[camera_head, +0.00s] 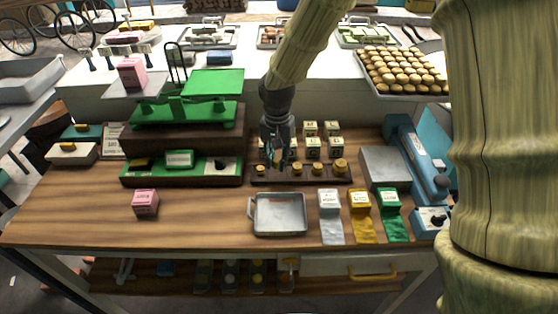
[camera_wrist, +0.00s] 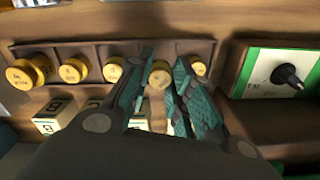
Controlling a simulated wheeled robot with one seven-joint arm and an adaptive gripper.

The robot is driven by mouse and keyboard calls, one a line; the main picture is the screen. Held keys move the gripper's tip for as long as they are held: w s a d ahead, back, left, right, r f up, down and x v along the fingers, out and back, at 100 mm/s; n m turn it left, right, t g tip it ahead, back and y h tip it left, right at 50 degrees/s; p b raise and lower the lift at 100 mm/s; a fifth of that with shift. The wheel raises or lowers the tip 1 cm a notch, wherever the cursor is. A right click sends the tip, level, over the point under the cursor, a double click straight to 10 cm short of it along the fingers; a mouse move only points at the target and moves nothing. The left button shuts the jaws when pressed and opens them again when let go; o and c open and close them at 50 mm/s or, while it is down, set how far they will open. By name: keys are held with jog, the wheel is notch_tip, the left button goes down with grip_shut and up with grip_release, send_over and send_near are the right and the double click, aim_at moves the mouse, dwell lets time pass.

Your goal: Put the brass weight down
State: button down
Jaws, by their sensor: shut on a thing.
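A row of brass weights stands in a dark wooden rack (camera_head: 318,181) at the middle of the table. In the wrist view, my gripper (camera_wrist: 160,88) has its two teal-padded fingers on either side of one brass weight (camera_wrist: 160,73), second from the right end. It is shut on this weight, at the weight's place in the row. Whether its base touches the rack is hidden. In the head view my gripper (camera_head: 278,158) points down over the rack, and the held weight is mostly hidden. Neighbouring weights (camera_wrist: 116,69) stand close on both sides.
A green balance scale (camera_head: 186,112) stands left of the rack, with a pink carton (camera_head: 131,72) on its left pan. Small cream cartons (camera_head: 313,147) stand behind the rack. A metal tray (camera_head: 279,214) lies in front. The front left table is mostly clear.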

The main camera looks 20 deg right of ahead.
aim_at(278, 164)
jog(key=shift+w+d+r, duration=0.1)
jog(key=shift+w+d, duration=0.15)
jog(key=shift+w, duration=0.05)
notch_tip(278, 164, down, 3)
jog(key=shift+w+f+p, duration=0.15)
jog(key=shift+p, duration=0.8)
jog(key=shift+f, duration=0.2)
jog(key=shift+f, duration=0.15)
jog(key=c, duration=1.5)
grip_release()
jog(key=shift+c, duration=0.2)
jog(key=shift+r+b, duration=1.35)
jog(key=shift+r, duration=4.85)
